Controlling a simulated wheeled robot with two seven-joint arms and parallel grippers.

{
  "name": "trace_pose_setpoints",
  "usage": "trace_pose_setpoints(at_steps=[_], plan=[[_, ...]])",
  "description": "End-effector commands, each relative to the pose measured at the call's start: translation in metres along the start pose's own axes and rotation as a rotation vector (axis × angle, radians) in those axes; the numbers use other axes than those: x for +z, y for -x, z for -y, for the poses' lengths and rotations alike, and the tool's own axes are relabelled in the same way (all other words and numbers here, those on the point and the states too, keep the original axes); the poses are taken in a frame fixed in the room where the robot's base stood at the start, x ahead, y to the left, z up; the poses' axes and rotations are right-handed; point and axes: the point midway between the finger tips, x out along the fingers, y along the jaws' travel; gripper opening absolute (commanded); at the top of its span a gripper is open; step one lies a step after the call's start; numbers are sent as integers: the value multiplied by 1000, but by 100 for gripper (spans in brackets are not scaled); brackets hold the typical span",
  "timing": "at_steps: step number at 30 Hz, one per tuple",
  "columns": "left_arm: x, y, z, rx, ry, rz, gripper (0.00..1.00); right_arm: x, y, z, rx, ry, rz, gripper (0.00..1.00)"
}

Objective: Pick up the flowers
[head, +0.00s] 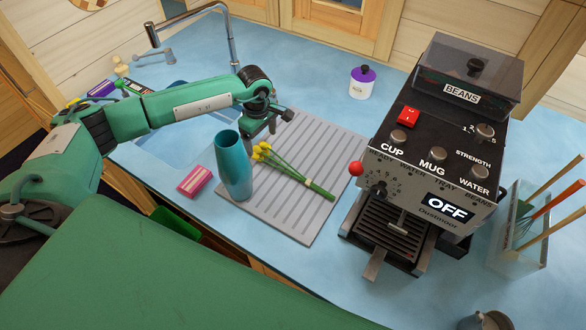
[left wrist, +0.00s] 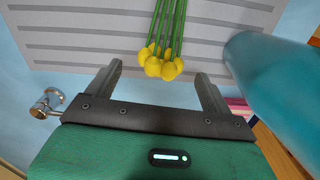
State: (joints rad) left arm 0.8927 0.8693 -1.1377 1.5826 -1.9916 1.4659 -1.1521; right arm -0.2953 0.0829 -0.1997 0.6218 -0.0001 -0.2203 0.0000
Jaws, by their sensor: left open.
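The flowers (head: 290,170) are a bunch of yellow heads on green stems, lying on a grey ribbed mat (head: 305,222). Their heads point toward my left arm. My left gripper (head: 265,132) is open and empty, above the mat just behind the flower heads. In the left wrist view the flowers (left wrist: 165,50) lie ahead of the open fingers (left wrist: 160,80), with the yellow heads near the gap between them. A teal vase (head: 233,168) stands upright beside the flowers; it also shows at the right of the left wrist view (left wrist: 280,75). My right gripper is not in view.
A pink and white box (head: 194,182) lies left of the vase. A coffee machine (head: 430,160) stands right of the mat. A white jar with purple lid (head: 362,84) is behind. A utensil holder (head: 520,235) stands at the right. A tap (head: 230,45) rises behind my arm.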

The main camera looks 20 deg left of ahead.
Motion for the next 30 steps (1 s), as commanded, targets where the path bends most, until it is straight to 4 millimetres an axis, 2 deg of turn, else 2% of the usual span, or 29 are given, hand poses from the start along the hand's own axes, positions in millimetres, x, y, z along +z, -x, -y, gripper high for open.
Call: trace_pose_setpoints(at_steps=[3, 9, 13, 19, 20, 27, 30], plan=[[1, -9, 2, -5, 0, 0, 84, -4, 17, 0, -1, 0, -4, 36], [2, -34, 3, -3, 1, 0, 84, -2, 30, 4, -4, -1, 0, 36], [2, -43, 2, -1, 0, 1, 84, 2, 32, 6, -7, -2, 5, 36], [2, -45, 2, 0, 0, 0, 84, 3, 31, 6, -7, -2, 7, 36], [2, -45, 2, 0, 0, 0, 82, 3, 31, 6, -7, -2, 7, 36], [1, -44, 2, 0, 0, 0, 35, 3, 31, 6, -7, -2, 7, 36], [1, -44, 2, 0, 0, 0, 34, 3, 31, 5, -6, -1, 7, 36]])
